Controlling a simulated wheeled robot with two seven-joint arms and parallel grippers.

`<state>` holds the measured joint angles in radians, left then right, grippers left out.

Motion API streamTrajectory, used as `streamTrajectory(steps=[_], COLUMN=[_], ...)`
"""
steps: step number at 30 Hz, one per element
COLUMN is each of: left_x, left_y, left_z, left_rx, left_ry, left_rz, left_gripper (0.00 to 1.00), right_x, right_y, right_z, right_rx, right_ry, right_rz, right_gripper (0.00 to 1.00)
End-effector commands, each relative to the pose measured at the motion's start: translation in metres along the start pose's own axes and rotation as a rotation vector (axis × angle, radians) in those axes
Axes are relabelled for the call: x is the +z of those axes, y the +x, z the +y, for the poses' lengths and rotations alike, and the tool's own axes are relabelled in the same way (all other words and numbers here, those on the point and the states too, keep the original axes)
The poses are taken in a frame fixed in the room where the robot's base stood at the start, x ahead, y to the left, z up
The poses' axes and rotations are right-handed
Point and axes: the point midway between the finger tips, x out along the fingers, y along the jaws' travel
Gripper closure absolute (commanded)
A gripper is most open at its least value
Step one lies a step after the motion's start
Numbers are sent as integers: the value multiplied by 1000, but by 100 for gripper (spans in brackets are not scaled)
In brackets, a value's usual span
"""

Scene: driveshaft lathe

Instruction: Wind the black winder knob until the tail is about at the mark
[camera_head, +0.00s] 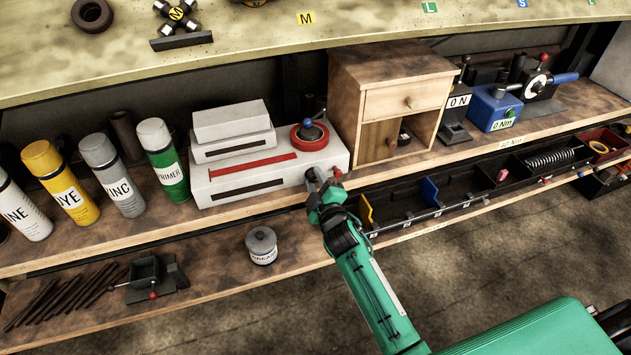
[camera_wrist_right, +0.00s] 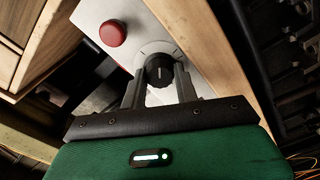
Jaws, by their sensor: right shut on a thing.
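The black winder knob (camera_wrist_right: 159,68) sits on a white round base on the front face of the white machine (camera_head: 262,180). My right gripper (camera_head: 320,180) is at the machine's front right corner; in the right wrist view its two fingers (camera_wrist_right: 159,80) stand on either side of the knob, shut on it. A pale line shows on the knob's face. In the head view the gripper hides the knob. A red button (camera_wrist_right: 113,33) is beside the knob; it also shows in the head view (camera_head: 336,174). I cannot make out the tail or its mark. My left gripper is not in view.
On the machine's top are a red slot strip (camera_head: 252,165) and a red disc with a blue ball knob (camera_head: 310,134). A wooden cabinet (camera_head: 405,85) stands close on the right, spray cans (camera_head: 164,160) on the left. A grease tin (camera_head: 262,246) is on the lower shelf.

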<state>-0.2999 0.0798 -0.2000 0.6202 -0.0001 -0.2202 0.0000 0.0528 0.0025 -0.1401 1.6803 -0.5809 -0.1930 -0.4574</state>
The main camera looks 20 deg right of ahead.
Motion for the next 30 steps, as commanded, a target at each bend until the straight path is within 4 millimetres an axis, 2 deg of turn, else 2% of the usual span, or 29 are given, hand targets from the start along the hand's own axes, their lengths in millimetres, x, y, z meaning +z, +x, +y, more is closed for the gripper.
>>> streamTrajectory(steps=[13,14,17,26,30], left_x=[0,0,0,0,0], left_y=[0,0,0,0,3], left_z=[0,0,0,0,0], left_rx=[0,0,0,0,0], left_ry=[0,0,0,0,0], left_rz=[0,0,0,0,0], left_gripper=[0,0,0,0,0], right_x=[1,1,1,1,1], right_y=[0,0,0,-1,-12], right_z=[-2,-2,-1,-1,-2], right_rx=[-3,-3,-2,-2,-2], right_ry=[10,10,10,10,9], right_rz=[-3,-3,-2,-1,-1], right_gripper=[92,68,48,48,48])
